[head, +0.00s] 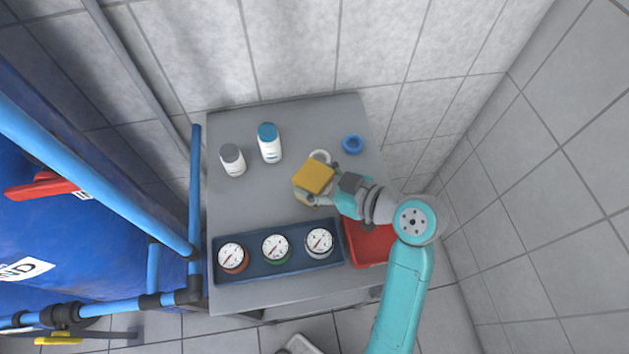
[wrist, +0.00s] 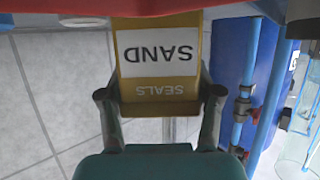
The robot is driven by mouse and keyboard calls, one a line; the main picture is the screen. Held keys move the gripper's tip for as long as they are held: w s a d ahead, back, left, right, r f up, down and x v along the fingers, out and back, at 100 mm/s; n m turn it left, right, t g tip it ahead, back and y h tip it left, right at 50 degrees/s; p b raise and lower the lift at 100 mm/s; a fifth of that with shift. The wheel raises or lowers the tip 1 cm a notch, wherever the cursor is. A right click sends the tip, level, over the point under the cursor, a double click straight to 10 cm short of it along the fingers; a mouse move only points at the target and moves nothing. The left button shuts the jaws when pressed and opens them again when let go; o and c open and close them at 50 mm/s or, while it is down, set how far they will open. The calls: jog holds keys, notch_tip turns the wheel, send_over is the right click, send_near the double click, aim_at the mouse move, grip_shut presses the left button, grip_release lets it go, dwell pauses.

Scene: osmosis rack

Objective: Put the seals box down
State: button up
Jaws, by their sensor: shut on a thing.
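The seals box (head: 314,176) is a yellow box over the middle-right of the grey table top. In the wrist view the box (wrist: 158,60) fills the space between the fingers and shows a white SAND label and the word SEALS, both upside down. My gripper (head: 309,188) is shut on the box, with one finger on each side (wrist: 160,105). Whether the underside of the box touches the table cannot be told.
The grey table (head: 225,202) holds a grey-capped bottle (head: 232,161), a blue-capped bottle (head: 269,144), a blue ring (head: 352,144) and a white ring (head: 319,155) just behind the box. A navy tray (head: 298,269) with gauges and a red tray (head: 368,246) lie in front. Table surface left of the box is clear.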

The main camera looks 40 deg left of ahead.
jog(key=shift+f, duration=0.75)
jog(key=o, duration=1.2)
jog(key=shift+f, duration=0.1)
jog(key=shift+o, duration=0.2)
jog(key=shift+d, duration=0.1)
jog(key=v, duration=1.2)
